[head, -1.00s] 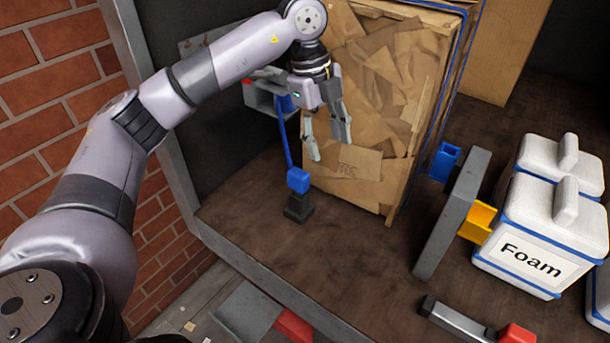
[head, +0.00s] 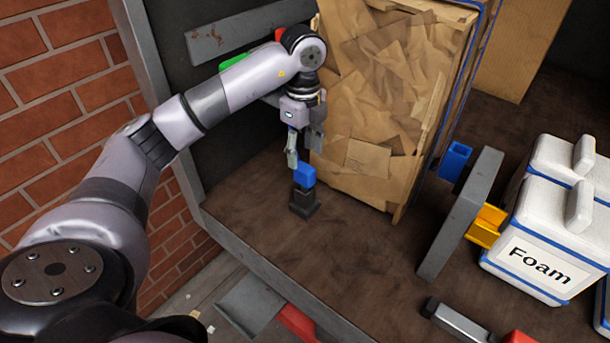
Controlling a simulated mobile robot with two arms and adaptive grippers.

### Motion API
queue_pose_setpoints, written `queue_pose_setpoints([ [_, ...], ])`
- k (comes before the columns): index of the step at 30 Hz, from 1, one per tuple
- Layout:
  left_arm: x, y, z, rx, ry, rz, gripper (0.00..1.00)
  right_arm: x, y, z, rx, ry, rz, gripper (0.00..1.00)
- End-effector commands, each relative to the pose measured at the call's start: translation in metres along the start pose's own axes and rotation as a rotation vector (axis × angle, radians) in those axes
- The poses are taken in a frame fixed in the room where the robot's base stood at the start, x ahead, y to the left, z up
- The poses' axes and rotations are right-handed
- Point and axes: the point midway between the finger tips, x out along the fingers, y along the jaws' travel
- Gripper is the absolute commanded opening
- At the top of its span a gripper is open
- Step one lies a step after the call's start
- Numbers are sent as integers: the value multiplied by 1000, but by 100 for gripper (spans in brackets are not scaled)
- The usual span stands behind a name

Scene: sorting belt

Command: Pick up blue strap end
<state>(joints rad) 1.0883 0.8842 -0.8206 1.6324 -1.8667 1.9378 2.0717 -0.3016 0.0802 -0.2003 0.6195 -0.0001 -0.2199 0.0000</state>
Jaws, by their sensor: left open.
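The blue strap end (head: 304,175) is a small blue block. It sits upright on a dark block (head: 304,203) on the brown floor, left of the cardboard bale. My left gripper (head: 303,157) points down just above the blue strap end, with its fingers apart and nothing seen between them. One fingertip comes close to the top of the blue block; I cannot tell whether they touch. The strap running up from the blue end is hidden behind my gripper. My right gripper is out of view.
The strapped cardboard bale (head: 385,110) stands close to the right of my left gripper. A grey panel (head: 460,215) with a blue socket (head: 455,160) and a yellow socket (head: 486,226) stands further right, beside white foam boxes (head: 540,262). The floor between is clear.

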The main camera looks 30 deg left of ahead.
Motion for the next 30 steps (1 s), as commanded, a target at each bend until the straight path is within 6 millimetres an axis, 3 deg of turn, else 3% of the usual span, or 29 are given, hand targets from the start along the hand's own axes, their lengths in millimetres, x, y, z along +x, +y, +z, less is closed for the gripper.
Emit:
queue_pose_setpoints([
  [8,19,0,-1,1,0,3,50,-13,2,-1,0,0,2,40],
  [13,39,0,-3,0,0,6,50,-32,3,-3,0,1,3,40],
  [18,61,-1,-3,0,0,2,50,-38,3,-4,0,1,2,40],
  [26,67,-1,-3,1,-1,-1,50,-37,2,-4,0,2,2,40],
  [30,66,-1,-3,1,-1,0,42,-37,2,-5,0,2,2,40],
])
